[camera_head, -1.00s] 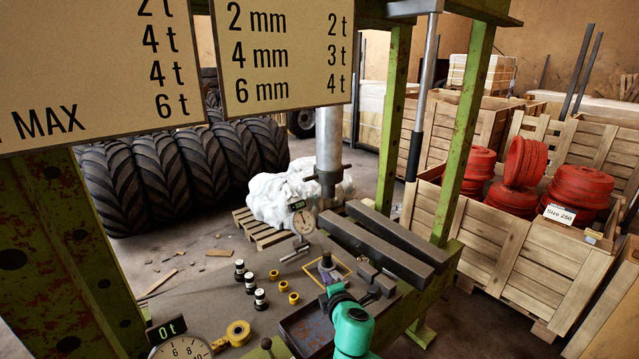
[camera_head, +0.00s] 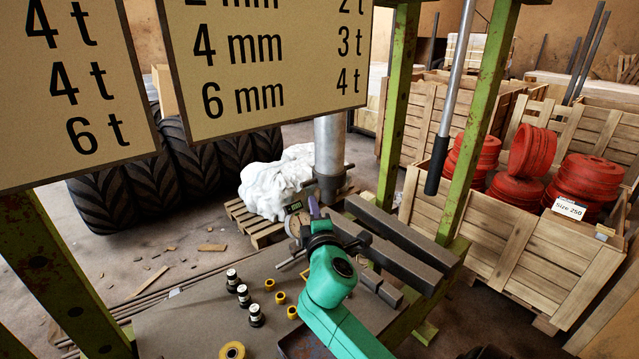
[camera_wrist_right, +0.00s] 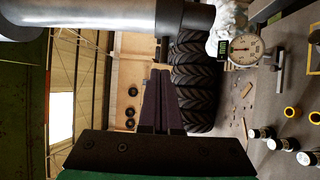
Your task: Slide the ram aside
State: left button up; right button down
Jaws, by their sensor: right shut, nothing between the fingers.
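The ram is a grey metal cylinder (camera_head: 328,145) hanging upright from the green press frame, with a darker collar at its lower end. In the right wrist view, the ram (camera_wrist_right: 95,15) lies across the top of the picture, close to the fingers. My right gripper (camera_head: 314,208) is just below and left of the ram's lower end in the head view. Its purple fingers (camera_wrist_right: 159,75) are shut and empty. They appear apart from the ram, though the exact gap is hard to judge. My left gripper is out of view.
A dial gauge (camera_head: 298,224) stands close by my right gripper. Dark steel bars (camera_head: 400,262) lie to its right. Black-and-white pieces (camera_head: 243,295) and yellow rings (camera_head: 281,298) sit on the bench. A lever (camera_head: 448,110) hangs at right. Sign plates (camera_head: 270,60) cover the upper left.

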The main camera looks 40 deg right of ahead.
aim_at(318, 182)
jog(key=x, duration=0.2)
jog(key=d+p+x, duration=0.1)
jog(key=x, duration=0.2)
jog(key=f+p+x, duration=0.1)
jog(key=x, duration=0.2)
jog(key=shift+s+d+r, duration=0.1)
jog(key=shift+s+d, duration=0.15)
jog(key=shift+d, duration=0.5)
jog(key=shift+s+d+r, duration=0.1)
jog(key=shift+d, duration=0.25)
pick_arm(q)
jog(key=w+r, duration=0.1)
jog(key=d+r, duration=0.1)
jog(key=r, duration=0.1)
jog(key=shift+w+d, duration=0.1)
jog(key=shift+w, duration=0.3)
